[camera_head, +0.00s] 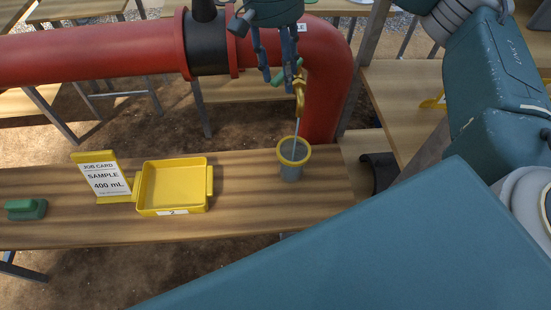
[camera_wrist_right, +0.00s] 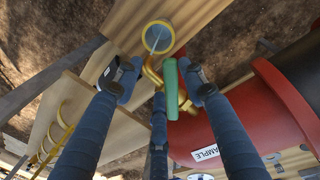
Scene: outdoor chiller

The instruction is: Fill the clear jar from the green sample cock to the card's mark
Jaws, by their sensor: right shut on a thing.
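The brass sample cock (camera_head: 300,86) with a green lever handle (camera_head: 278,78) hangs from the red pipe. My right gripper (camera_head: 284,80) is at the handle, shut on it; in the right wrist view the green handle (camera_wrist_right: 171,90) lies between the fingers. The clear jar (camera_head: 292,172) with a yellow rim stands upright on the bench below the spout. A thin pale stream runs from the spout into the jar, also seen in the right wrist view (camera_wrist_right: 156,36). The liquid level cannot be read. The job card (camera_head: 106,180) reads SAMPLE 400 mL. My left gripper is out of view.
A yellow tray (camera_head: 144,190) labelled 2 sits on the wooden bench (camera_head: 245,205), left of the jar. A green block (camera_head: 26,209) lies at the far left. The red pipe (camera_head: 110,55) runs behind the bench. Bench between tray and jar is clear.

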